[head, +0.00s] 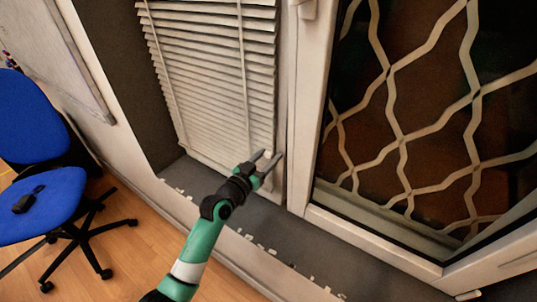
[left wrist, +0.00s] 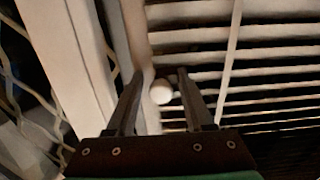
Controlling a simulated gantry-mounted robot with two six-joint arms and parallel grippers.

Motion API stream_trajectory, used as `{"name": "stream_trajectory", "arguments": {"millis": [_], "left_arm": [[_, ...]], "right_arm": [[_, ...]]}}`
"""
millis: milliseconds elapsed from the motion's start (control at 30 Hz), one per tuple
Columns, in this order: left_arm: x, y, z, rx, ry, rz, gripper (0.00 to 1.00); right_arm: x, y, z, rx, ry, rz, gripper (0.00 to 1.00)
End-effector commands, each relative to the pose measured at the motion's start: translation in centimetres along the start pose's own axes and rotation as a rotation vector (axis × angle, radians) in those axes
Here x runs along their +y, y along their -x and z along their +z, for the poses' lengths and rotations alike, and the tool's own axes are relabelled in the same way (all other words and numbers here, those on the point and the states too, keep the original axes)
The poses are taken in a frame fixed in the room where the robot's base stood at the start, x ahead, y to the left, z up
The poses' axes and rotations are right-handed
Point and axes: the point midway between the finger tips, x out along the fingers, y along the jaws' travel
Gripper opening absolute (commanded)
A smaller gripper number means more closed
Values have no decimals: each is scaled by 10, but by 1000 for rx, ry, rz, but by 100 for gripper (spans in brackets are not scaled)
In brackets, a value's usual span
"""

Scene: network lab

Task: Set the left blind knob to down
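The left blind knob (left wrist: 161,92) is a small white round knob in the left wrist view, at the lower edge of the blind beside the white window frame. My left gripper (head: 268,156) is at the lower right corner of the white slatted blind (head: 215,70) in the head view. In the left wrist view, the fingers of my left gripper (left wrist: 160,75) are open, one on each side of the knob, with a small gap to it. In the head view the fingers largely hide the knob. My right gripper is not in view.
A white window frame (head: 305,110) stands just right of my left gripper. Right of it is a window with a wavy lattice (head: 395,100). A grey sill (head: 270,225) runs below. A blue office chair (head: 45,200) stands on the wooden floor at the left.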

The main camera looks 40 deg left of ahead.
Motion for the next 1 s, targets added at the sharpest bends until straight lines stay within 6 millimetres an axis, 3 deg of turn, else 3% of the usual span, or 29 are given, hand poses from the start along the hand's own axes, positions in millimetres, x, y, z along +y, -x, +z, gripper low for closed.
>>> {"name": "stream_trajectory", "arguments": {"millis": [433,567,800,1000], "left_arm": [[0,7,-5,8,0,-1,64],[0,30,-8,8,0,-2,64],[0,87,-5,5,0,-2,64],[0,113,-3,7,-1,-2,64]], "right_arm": [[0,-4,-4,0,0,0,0],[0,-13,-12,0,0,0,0],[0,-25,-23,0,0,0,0],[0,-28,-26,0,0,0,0]]}}
